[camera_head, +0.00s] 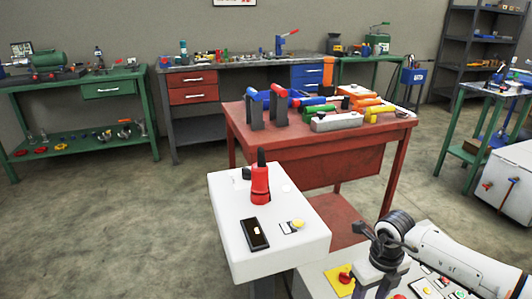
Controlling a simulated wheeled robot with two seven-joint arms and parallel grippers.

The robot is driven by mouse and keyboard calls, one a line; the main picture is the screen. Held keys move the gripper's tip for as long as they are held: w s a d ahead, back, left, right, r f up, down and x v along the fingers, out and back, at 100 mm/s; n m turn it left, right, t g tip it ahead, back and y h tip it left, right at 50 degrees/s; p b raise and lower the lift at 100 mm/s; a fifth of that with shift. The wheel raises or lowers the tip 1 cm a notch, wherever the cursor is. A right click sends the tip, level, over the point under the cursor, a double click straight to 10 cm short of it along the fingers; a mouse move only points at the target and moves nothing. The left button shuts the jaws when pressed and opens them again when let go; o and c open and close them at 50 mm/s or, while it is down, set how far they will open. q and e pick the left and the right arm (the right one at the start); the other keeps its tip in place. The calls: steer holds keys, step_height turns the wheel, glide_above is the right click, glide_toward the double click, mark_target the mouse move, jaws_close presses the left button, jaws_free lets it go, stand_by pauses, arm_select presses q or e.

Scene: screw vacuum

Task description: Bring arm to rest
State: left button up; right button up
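My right arm (450,259) comes in from the lower right, white with a dark wrist. Its dark gripper (370,285) points down over a light panel at the bottom edge. The fingertips are small and partly cut off, so I cannot tell whether they are apart or hold anything. My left arm and gripper are not in view. A red tool with a black top (260,185) stands upright on a white pedestal (225,205), apart from the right gripper.
The pedestal also carries a black box (255,233) and a yellow button (298,224). The light panel (318,276) under my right gripper has a yellow plate with a red button (345,277). A red workbench (320,160) with coloured tools stands behind. Open floor (110,230) lies left.

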steer(key=s+a+f+y, duration=0.1)
steer(key=s+a+y, duration=0.25)
steer(key=a, duration=0.45)
steer(key=s+a+f+y, duration=0.15)
steer(key=a+y, duration=0.25)
steer(key=a, duration=0.4)
steer(key=s+a+r+m+t+y, duration=0.3)
steer(key=s+a+r+m+y, duration=0.1)
steer(key=a+r+m+y, duration=0.35)
steer(key=w+d+f+m+t+h, duration=0.1)
steer(key=d+f+m+t+h, duration=0.1)
steer(key=d+m+t+h, duration=0.85)
steer(key=s+d+f+m+g+h, duration=0.2)
steer(key=s+d+f+m+g, duration=0.4)
steer(key=s+d+f+m, duration=0.65)
steer(key=a+r+m+t, duration=0.1)
steer(key=a+r+m, duration=0.2)
steer(key=a+m, duration=0.5)
arm_select(q)
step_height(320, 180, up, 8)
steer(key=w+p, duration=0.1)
steer(key=p, duration=0.9)
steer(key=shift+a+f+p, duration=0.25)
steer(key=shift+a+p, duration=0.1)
arm_select(e)
step_height(320, 180, up, 7)
steer(key=n, duration=0.1)
steer(key=shift+s+a+r, duration=0.2)
steer(key=shift+s+a, duration=0.1)
steer(key=shift+a, duration=0.15)
